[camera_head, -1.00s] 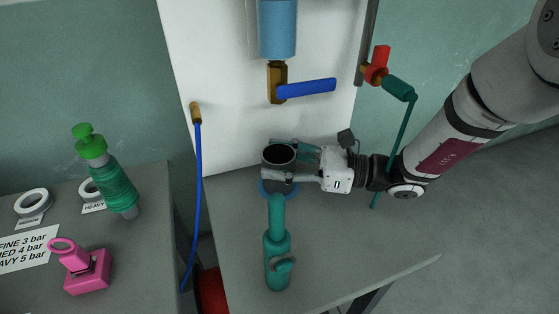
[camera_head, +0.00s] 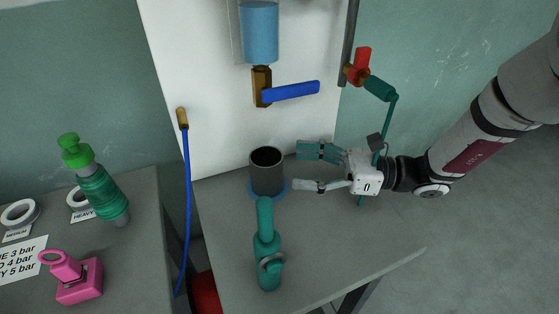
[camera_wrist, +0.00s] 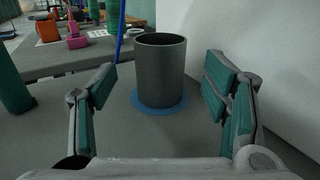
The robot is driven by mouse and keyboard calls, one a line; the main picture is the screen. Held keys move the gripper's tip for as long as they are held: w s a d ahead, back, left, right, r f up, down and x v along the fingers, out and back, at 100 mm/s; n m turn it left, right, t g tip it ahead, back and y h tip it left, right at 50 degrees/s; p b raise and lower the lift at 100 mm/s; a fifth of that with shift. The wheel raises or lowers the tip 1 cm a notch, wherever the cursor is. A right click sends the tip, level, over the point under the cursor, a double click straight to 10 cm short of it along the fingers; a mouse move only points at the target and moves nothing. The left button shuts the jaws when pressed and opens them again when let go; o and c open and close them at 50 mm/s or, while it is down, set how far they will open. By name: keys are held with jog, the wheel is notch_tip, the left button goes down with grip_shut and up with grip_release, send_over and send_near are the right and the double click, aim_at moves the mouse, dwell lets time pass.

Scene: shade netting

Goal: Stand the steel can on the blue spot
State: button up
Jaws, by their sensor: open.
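The steel can (camera_head: 267,175) is a dark grey, open-topped cylinder. It stands upright on the blue spot (camera_head: 281,190) on the grey bench, and the spot's blue rim shows around its base. In the wrist view the can (camera_wrist: 160,72) stands on the blue disc (camera_wrist: 172,107), with blue visible along its front and right side. My gripper (camera_head: 308,168) is open and empty, to the right of the can and apart from it. In the wrist view its fingers (camera_wrist: 160,90) are spread wide, with the can beyond them and between them.
A teal tool (camera_head: 266,250) stands on the bench in front of the can. A white panel with a blue-handled valve (camera_head: 290,92) is behind and above. A red valve with a teal hose (camera_head: 380,88) hangs at right.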

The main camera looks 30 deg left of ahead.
jog(key=shift+v, duration=2.2)
jog(key=s+d+r+n+h, duration=0.8)
jog(key=s+d, duration=0.2)
jog(key=s, duration=0.3)
jog(key=s+d+n+t+h, duration=0.3)
jog(key=s+d+h, duration=0.1)
jog(key=d, duration=0.6)
jog(key=s+d+n+t+h, duration=0.3)
jog(key=s+d+h, duration=0.2)
jog(key=d, duration=0.5)
jog(key=s, duration=0.2)
jog(key=shift+s+d+t, duration=0.25)
jog(key=shift+t, duration=0.15)
